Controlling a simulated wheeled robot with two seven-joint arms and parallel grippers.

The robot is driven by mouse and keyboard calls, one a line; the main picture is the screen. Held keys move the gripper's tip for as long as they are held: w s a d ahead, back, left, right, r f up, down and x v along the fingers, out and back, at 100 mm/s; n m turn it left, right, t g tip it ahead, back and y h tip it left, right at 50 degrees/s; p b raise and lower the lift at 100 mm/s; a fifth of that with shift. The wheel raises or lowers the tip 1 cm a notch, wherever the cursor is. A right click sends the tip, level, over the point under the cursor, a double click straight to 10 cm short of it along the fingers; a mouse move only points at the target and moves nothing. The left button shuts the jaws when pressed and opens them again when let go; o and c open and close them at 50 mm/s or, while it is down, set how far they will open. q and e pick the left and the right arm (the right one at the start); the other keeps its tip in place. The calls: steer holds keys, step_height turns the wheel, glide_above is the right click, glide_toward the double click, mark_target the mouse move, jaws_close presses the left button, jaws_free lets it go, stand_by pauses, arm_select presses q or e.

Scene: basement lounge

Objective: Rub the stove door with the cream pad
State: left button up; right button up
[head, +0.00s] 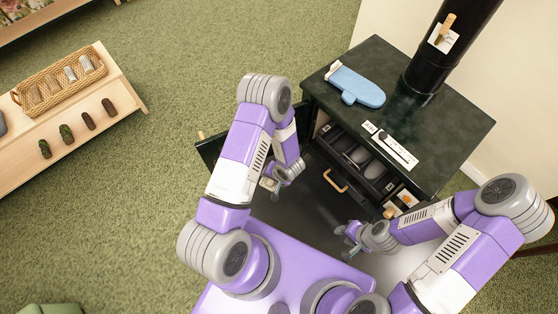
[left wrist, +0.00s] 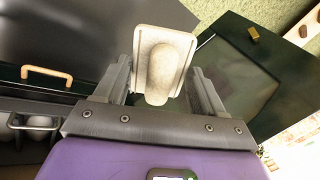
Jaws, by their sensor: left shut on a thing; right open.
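The dark green stove (head: 455,125) stands at the right of the head view. Its stove door (head: 209,149) swings out to the left, partly hidden by my left arm. In the left wrist view the door (left wrist: 240,82) shows a dark pane in a green frame with a brass knob. My left gripper (head: 271,184) is beside the door and shut on the cream pad (left wrist: 178,42), held by its rounded grip between the fingers. I cannot tell whether the pad touches the door. My right gripper (head: 349,241) is open and empty, low in front of the stove.
A blue mitt (head: 357,85) and a white strip with a black bar (head: 393,149) lie on the stove top. A black compartment (head: 355,155) and a wooden handle (head: 335,181) are on its front. A wooden bench (head: 70,140) with a basket (head: 48,92) stands left; green carpet lies between.

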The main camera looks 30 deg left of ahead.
arm_select(q)
steer(key=w+a+f+t+y+b, duration=0.2)
steer(key=w+a+f+y, duration=0.1)
steer(key=a+f+y, duration=0.3)
steer(key=w+a+m+t+y+b, duration=0.1)
steer(key=w+m+t+y+b, duration=0.2)
steer(key=w+t, duration=0.5)
steer(key=shift+w+a+f+m+y, duration=0.4)
steer(key=shift+w+m+y, duration=0.3)
steer(key=shift+w+m, duration=0.45)
steer(key=shift+w, duration=0.1)
steer(key=shift+b+x, duration=0.6)
steer(key=shift+x, duration=0.35)
